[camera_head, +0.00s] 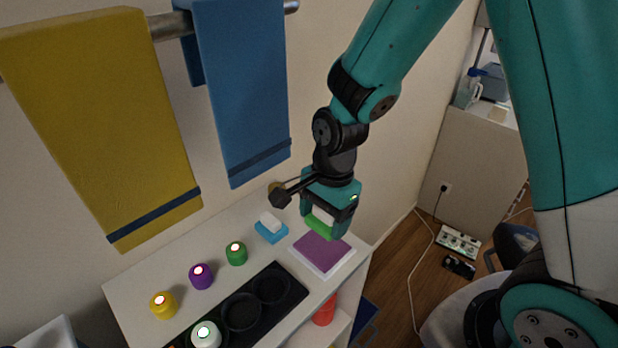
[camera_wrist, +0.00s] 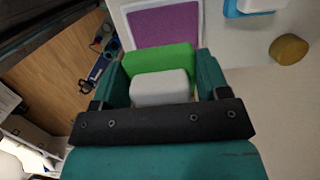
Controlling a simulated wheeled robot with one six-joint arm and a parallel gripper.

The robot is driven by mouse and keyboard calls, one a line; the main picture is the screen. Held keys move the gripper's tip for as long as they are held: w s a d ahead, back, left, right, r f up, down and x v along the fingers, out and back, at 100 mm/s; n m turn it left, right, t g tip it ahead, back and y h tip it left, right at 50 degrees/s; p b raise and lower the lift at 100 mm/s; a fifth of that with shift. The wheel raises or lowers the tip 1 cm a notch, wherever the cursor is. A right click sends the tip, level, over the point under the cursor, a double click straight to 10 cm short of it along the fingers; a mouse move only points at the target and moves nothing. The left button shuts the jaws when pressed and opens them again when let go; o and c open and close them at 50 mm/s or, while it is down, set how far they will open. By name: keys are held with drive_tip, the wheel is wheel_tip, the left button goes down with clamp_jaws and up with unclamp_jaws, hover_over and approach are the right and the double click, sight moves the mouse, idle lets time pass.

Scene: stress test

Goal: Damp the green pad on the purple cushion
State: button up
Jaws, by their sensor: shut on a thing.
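My gripper (camera_head: 321,217) is shut on the green pad (camera_head: 318,227), which has a white grip block on top. In the wrist view the green pad (camera_wrist: 160,60) and its white block (camera_wrist: 160,87) sit between the two teal fingers. The purple cushion (camera_head: 320,250) lies in a white frame at the right end of the white table. The held pad shows just above the cushion's far edge in the head view; I cannot tell whether they touch. In the wrist view the cushion (camera_wrist: 165,24) lies beyond the pad.
A blue pad with a white block (camera_head: 271,230) lies left of the cushion. Green (camera_head: 236,253), purple (camera_head: 201,276) and yellow (camera_head: 163,305) knobs stand on the white table (camera_head: 135,285). A black tray (camera_head: 285,310) with round wells lies in front. Yellow (camera_head: 100,130) and blue (camera_head: 243,90) towels hang above.

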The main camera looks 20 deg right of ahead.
drive_tip(key=shift+w+a+r, duration=0.1)
drive_tip(key=shift+w+r, duration=0.1)
drive_tip(key=shift+w, duration=0.05)
drive_tip(key=shift+a+f, duration=0.1)
drive_tip(key=shift+f, duration=0.05)
drive_tip(key=b, duration=0.4)
hover_over(320, 247)
drive_tip(key=f, duration=0.4)
drive_tip(key=shift+w+d+f, duration=0.1)
drive_tip(key=shift+w+d, duration=0.05)
drive_tip(key=shift+d, duration=0.05)
drive_tip(key=shift+f+b, duration=0.75)
drive_tip(key=shift+f, duration=0.55)
idle(0.6)
wheel_tip(320, 247, up, 7)
drive_tip(key=p, duration=0.6)
drive_tip(key=shift+r, duration=0.1)
idle(0.8)
